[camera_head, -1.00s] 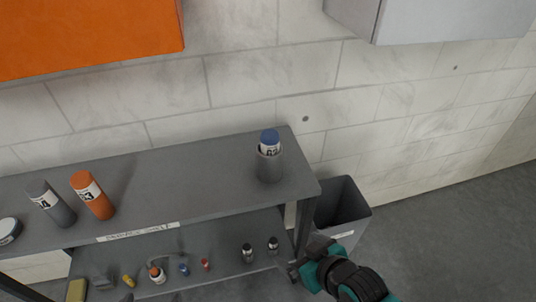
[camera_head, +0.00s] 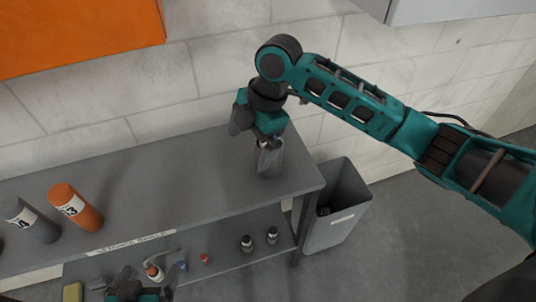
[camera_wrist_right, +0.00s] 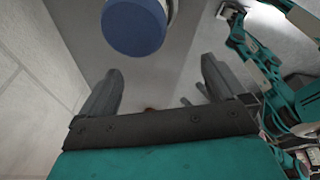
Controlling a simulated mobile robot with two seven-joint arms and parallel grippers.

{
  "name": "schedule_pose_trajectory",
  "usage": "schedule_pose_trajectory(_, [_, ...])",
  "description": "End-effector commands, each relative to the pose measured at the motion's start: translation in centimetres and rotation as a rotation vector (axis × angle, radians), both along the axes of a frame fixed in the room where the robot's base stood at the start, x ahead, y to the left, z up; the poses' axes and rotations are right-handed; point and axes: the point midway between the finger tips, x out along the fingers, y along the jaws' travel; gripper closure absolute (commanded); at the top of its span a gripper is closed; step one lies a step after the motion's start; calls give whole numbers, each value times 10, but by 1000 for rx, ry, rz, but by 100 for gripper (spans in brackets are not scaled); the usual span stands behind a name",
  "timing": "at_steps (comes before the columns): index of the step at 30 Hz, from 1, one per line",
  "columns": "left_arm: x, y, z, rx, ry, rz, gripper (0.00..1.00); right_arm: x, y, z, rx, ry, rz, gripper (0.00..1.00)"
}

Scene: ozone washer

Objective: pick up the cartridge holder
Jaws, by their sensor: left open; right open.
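The cartridge holder (camera_head: 271,166) is a grey cup at the right end of the upper shelf. My right gripper (camera_head: 262,141) is directly over it, pointing down, and hides its top. In the right wrist view, the blue cap (camera_wrist_right: 135,28) of the cartridge in the holder shows just beyond the open, empty fingers (camera_wrist_right: 160,75). The cap is off to the left of the middle between them. My left gripper (camera_head: 136,281) is open at the bottom edge, in front of the lower shelf, partly out of frame.
An orange cartridge (camera_head: 75,207) and a grey cartridge (camera_head: 31,222) stand at the left of the upper shelf (camera_head: 150,180). Small bottles (camera_head: 247,244) stand on the lower shelf. A grey bin (camera_head: 337,212) is right of the shelf. The wall is close behind.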

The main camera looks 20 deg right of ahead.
Motion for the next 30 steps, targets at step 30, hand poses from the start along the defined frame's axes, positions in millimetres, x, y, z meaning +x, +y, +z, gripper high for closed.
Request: schedule_pose_trajectory(30, [4,0,-7,-1,-10,0,1,19,-50,-2,-179,58,286,2])
